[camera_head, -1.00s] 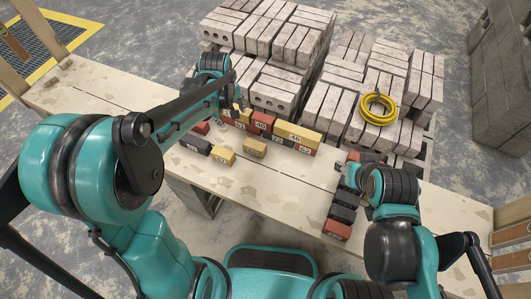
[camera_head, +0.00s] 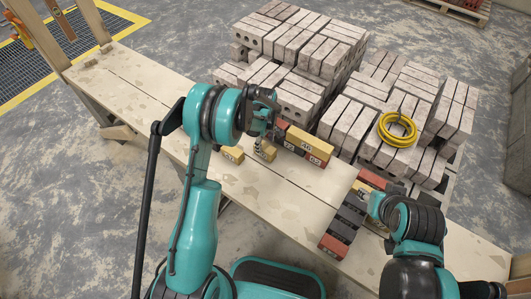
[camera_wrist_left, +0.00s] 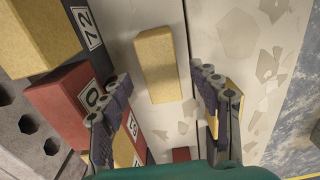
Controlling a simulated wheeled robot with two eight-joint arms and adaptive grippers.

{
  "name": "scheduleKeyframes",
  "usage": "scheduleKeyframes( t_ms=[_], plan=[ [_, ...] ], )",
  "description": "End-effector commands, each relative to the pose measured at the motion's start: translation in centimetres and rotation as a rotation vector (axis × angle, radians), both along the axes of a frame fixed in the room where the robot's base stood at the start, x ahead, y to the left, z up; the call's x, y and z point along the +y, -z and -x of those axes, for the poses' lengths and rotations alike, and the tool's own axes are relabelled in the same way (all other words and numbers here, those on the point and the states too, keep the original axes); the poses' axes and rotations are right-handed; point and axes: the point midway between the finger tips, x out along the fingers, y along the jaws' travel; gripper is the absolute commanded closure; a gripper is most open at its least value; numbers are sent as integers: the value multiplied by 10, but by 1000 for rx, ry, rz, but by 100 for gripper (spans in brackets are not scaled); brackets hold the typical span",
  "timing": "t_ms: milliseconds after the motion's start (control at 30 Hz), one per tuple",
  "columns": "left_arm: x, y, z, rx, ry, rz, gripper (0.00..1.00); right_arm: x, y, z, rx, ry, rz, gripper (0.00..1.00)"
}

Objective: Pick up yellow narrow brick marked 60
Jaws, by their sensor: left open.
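My left gripper (camera_head: 259,143) is open above the plank table, beside a small yellow brick (camera_head: 268,152). In the left wrist view, a plain yellow brick (camera_wrist_left: 158,62) lies on the boards ahead of and between the open fingers of the left gripper (camera_wrist_left: 163,82), apart from both. Its number does not show there. Another small yellow brick (camera_head: 232,154) lies to the left in the head view; its mark is too small to read. My right gripper (camera_head: 366,192) is by a row of dark bricks; its jaws are unclear.
A stacked row of red and yellow bricks (camera_head: 310,146) stands close behind the left gripper. Grey block stacks (camera_head: 330,45) rise behind. The table's left part is clear.

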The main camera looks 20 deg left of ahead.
Motion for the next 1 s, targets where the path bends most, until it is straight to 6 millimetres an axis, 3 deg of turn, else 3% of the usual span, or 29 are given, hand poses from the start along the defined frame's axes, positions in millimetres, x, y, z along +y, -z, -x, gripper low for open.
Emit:
scheduleKeyframes(
  t_ms=[33,200,433,667,1000],
  plan=[
    [0,13,0,0,0,0,38,0,10,0,0,0,0,60],
    [0,35,1,0,0,0,38,0,19,0,0,0,0,60],
    [0,34,1,0,1,0,38,0,18,0,0,0,0,60],
    [0,34,1,0,1,0,99,0,18,0,0,0,0,60],
    [0,31,1,0,1,0,100,0,16,0,0,0,0,60]
  ],
)
